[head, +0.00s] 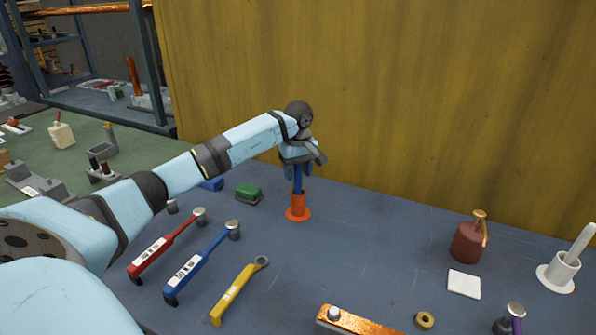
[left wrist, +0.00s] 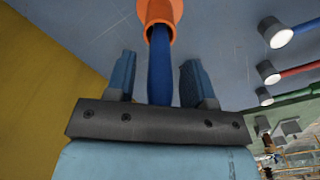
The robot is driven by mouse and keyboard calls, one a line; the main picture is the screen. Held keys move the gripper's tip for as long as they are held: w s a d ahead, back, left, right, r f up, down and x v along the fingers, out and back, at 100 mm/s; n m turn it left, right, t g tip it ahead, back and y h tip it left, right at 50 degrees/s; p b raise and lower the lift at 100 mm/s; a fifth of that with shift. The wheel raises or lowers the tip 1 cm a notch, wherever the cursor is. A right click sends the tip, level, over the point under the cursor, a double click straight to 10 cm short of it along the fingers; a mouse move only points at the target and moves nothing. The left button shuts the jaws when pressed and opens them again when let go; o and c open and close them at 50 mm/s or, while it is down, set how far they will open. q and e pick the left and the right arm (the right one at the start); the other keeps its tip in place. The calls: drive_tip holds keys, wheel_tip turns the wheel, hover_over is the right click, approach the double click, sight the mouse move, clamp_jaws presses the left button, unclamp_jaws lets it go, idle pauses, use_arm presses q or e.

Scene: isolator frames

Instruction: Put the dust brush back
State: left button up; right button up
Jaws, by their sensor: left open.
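A blue handle (head: 298,181), which looks like the dust brush, stands upright in an orange holder (head: 298,208) on the blue-grey bench. Its lower end is hidden inside the holder. My left gripper (head: 303,165) is at the handle's top, above the holder. In the left wrist view my open left gripper (left wrist: 159,76) has one finger on each side of the blue handle (left wrist: 160,62), with a gap on both sides. The orange holder (left wrist: 146,12) shows beyond the fingertips. My right gripper is not in view.
Left of the holder lie a green block (head: 248,194), a red-handled tool (head: 165,245), a blue-handled tool (head: 200,264) and a yellow wrench (head: 238,291). A brown bottle (head: 467,242) and a white holder (head: 559,272) stand right. A yellow wall (head: 400,95) rises behind. The bench's middle is clear.

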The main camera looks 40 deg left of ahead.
use_arm(q)
wheel_tip(320, 180, up, 12)
drive_tip(key=shift+r, duration=0.15)
idle(0.3)
idle(0.5)
